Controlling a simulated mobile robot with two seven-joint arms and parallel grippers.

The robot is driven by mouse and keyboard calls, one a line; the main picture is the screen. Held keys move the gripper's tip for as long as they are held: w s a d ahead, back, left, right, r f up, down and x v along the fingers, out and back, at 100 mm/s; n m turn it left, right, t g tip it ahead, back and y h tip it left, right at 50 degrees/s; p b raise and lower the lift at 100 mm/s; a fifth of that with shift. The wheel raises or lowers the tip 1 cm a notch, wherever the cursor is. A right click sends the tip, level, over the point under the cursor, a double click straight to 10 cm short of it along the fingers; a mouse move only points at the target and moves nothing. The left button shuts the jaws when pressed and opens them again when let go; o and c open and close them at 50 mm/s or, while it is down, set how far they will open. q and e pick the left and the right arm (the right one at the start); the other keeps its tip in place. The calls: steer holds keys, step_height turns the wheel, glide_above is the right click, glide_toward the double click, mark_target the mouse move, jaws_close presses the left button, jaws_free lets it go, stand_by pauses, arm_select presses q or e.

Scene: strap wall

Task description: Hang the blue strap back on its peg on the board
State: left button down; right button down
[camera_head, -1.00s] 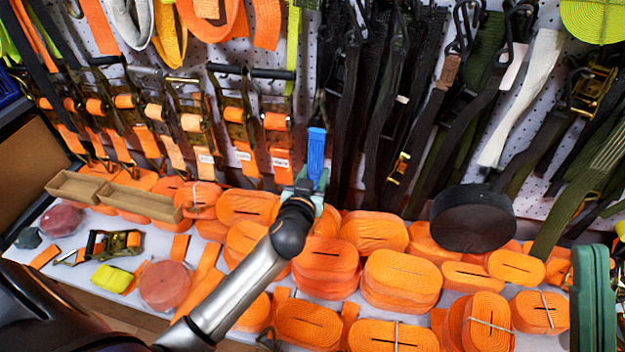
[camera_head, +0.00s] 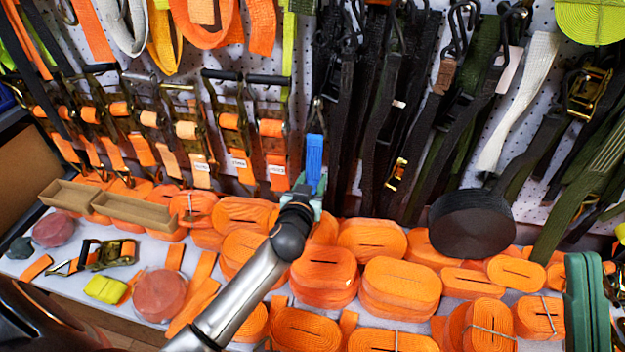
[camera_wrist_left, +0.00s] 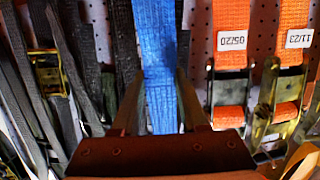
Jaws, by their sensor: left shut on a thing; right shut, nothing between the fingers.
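The blue strap (camera_head: 315,158) hangs upright in front of the perforated board (camera_head: 535,205), between orange ratchet straps and black straps. My left gripper (camera_head: 306,188) is shut on its lower part. In the left wrist view the blue strap (camera_wrist_left: 158,65) runs up between the two fingers (camera_wrist_left: 160,105) and out of the top of the frame. Its top end is not visible there, and I cannot make out its peg.
Orange ratchet straps (camera_head: 235,140) hang close on the left, black straps (camera_head: 385,110) close on the right. A black roll (camera_head: 470,223) sticks out at the right. Rolled orange straps (camera_head: 400,285) crowd the shelf below. Brown trays (camera_head: 135,210) stand at the left.

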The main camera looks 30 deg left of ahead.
arm_select(q)
steer(key=shift+r, duration=0.1)
steer(key=shift+c, duration=1.9)
jaws_free()
steer(key=shift+s+d, duration=0.15)
steer(key=shift+s, duration=0.3)
steer(key=p+v, duration=0.3)
steer(key=v, duration=0.8)
steer(key=shift+s+d+r, duration=0.1)
steer(key=shift+s+r, duration=0.05)
steer(key=shift+s, duration=0.05)
